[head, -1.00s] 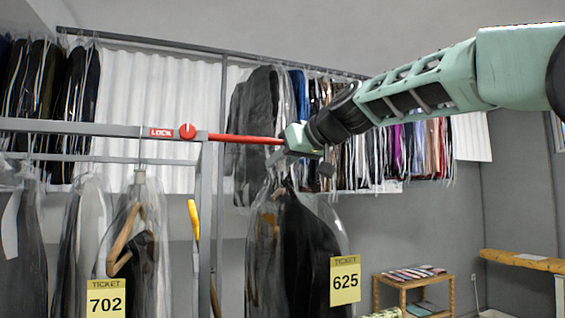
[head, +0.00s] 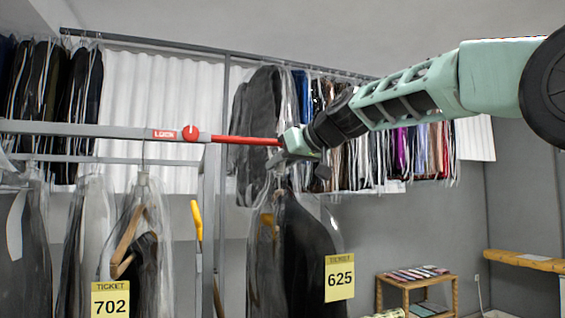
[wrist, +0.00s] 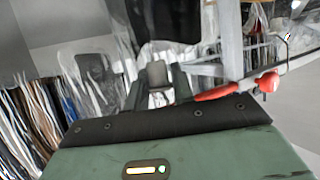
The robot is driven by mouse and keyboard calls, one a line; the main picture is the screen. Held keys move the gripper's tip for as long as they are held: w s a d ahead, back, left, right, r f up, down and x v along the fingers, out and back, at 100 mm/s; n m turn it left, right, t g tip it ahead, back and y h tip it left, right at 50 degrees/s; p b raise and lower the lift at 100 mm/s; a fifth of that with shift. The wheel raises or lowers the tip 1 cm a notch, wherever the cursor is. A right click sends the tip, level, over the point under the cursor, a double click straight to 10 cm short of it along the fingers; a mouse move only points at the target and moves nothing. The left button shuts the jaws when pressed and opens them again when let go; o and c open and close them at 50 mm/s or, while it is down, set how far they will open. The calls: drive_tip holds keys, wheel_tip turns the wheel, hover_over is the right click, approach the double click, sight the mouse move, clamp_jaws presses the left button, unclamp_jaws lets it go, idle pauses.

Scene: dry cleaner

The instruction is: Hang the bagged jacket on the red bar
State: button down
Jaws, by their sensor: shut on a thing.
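The dark bagged jacket with yellow ticket 625 (head: 312,240) hangs from my gripper (head: 288,160), in clear plastic just below it. In the wrist view my gripper (wrist: 157,92) is shut on the jacket's hanger; the hook itself is mostly hidden. The red bar (head: 245,140) sticks out to the right from the grey rail, and its right end meets or passes behind my gripper in the head view. I cannot tell whether the hook touches it. In the wrist view the red bar (wrist: 218,92) lies right of the fingers.
A red LOCK knob (head: 190,133) sits on the grey rail (head: 80,130). Bagged garments, one with ticket 702 (head: 110,299), hang at left. A yellow handle (head: 197,220) stands between. More clothes (head: 410,155) hang behind. A small wooden table (head: 415,280) stands at lower right.

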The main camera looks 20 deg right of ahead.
drive_tip(key=shift+w+r+p, duration=0.15)
drive_tip(key=shift+w+p, duration=0.35)
drive_tip(key=shift+w, duration=1.4)
drive_tip(key=shift+f, duration=0.2)
drive_tip(key=shift+f+b, duration=1.45)
drive_tip(key=shift+b, duration=0.4)
drive_tip(key=shift+f+b, duration=0.2)
drive_tip(key=shift+b, duration=0.15)
drive_tip(key=c, duration=1.1)
unclamp_jaws()
drive_tip(key=shift+f, duration=0.2)
drive_tip(key=b+v, duration=0.6)
drive_tip(key=v, duration=1.1)
drive_tip(key=shift+s+r, duration=0.2)
drive_tip(key=shift+r, duration=0.15)
